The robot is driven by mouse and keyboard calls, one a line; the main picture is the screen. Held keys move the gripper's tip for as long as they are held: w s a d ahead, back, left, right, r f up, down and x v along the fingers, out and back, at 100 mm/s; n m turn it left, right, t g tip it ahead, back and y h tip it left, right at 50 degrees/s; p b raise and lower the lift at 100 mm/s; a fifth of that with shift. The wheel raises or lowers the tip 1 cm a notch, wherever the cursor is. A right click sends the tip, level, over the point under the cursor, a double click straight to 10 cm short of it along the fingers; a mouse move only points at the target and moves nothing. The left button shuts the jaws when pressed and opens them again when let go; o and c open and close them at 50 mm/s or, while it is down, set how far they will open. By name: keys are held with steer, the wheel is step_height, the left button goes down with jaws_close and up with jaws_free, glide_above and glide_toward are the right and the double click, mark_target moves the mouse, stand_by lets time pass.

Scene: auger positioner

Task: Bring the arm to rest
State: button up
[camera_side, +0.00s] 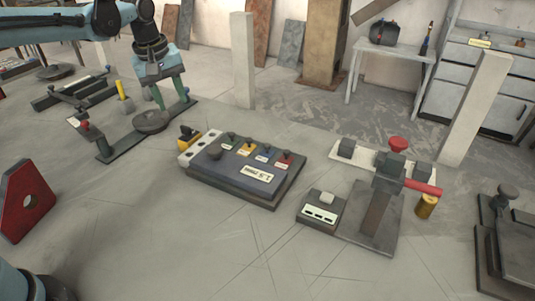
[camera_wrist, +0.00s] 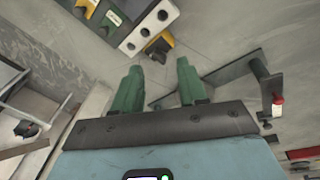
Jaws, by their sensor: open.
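My gripper (camera_side: 172,104) is at the upper left in the side view, pointing down, with its two green fingers apart and nothing between them. It hangs over or close to a dark fixture with a round disc (camera_side: 150,121); the exact height above it I cannot tell. In the wrist view the open green fingers of my gripper (camera_wrist: 160,65) reach upward in the picture. A yellow and black part (camera_wrist: 158,45) shows beyond the fingertips, apart from them. The same part (camera_side: 188,134) is right of the gripper in the side view, at the end of the dark control panel.
The control panel (camera_side: 225,181) with several knobs lies mid-table. A press-like fixture with a red handle (camera_side: 422,187) and a brass cylinder (camera_side: 426,206) stand right. A red plate (camera_side: 24,203) stands at left. White posts (camera_side: 243,60) rise behind. The front middle is clear.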

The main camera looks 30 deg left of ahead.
steer(key=s+d+f+m+t, duration=0.1)
steer(key=s+d+m+t, duration=0.1)
steer(key=s+m, duration=0.3)
steer(key=s+d+f+m+t, duration=0.2)
steer(key=s+m, duration=0.4)
steer(key=s, duration=0.6)
steer(key=shift+d+t, duration=0.5)
steer(key=shift+d, duration=0.1)
steer(key=shift+s, duration=0.1)
